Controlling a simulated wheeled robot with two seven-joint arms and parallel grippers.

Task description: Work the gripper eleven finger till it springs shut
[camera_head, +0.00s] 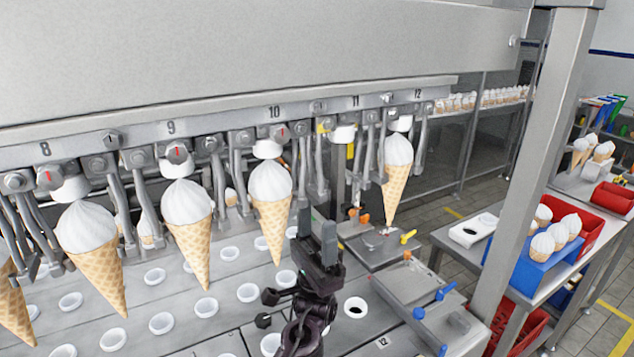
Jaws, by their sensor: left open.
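The label 11 is on the overhead rail. Below it, gripper eleven shows a white round head (345,133) with no cone under it. Its grey metal fingers (365,150) hang down on either side; whether they are sprung open is too small to tell. My left gripper (318,236) is dark and open, with nothing seen in it. It is pointed upward in the picture, below gripper eleven and apart from its fingers. My right gripper is not in view.
Cream-topped cones hang at stations 10 (271,210) and 12 (396,180), and several more hang to the left. A plate with round holes (130,335) lies below. A steel post (530,170) and a blue cone holder (530,268) stand at right.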

